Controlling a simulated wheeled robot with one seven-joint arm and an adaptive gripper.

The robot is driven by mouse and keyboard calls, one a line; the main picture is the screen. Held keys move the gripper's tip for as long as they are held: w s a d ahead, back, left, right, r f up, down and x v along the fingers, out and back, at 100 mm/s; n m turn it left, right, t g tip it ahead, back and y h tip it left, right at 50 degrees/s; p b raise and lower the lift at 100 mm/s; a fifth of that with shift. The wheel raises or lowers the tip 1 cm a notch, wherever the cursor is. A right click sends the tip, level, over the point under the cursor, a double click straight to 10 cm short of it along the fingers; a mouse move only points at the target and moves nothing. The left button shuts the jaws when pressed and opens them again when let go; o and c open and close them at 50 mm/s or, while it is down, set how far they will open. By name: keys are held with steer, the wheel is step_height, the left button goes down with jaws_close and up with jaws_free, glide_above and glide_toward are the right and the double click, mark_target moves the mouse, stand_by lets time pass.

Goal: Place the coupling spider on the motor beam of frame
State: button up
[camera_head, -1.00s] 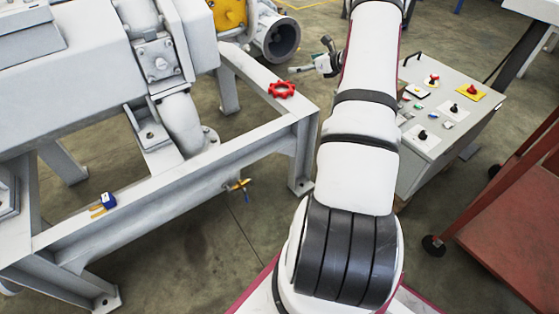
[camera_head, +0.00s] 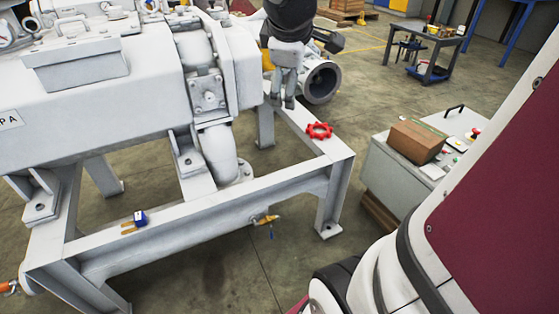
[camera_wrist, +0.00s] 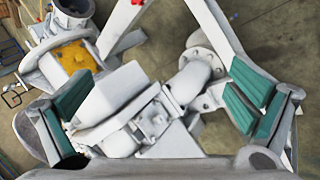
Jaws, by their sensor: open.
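The coupling spider (camera_head: 320,130) is a red toothed ring. In the head view it lies flat on the top of the frame's right-hand beam (camera_head: 341,149), near the front corner. My gripper (camera_head: 282,103) points down behind and left of the spider, apart from it, beside the large grey machine. In the wrist view my gripper (camera_wrist: 165,95) is open, its teal pads wide apart with nothing held between them. A small red bit at the top edge of the wrist view may be the spider (camera_wrist: 136,2), mostly cut off.
The grey machine (camera_head: 110,75) fills the left of the head view. A flanged pipe (camera_head: 322,82) stands behind the beam. A blue-and-yellow item (camera_head: 139,218) lies on the front beam. A brown box (camera_head: 416,141) sits on the control cabinet at right. My arm covers the lower right.

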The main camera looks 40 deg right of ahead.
steer(key=s+a+f+m+g+y, duration=0.2)
steer(key=s+a+m, duration=0.1)
steer(key=s+a, duration=0.7)
steer(key=s+a+f+m+g+y, duration=0.2)
steer(key=s+a, duration=0.7)
steer(key=s, duration=0.6)
steer(key=f+m+y, duration=0.1)
steer(key=m, duration=0.1)
steer(key=shift+s+a+f+m+g, duration=0.2)
steer(key=shift+a+f+m+g, duration=0.1)
steer(key=shift+a+g, duration=0.1)
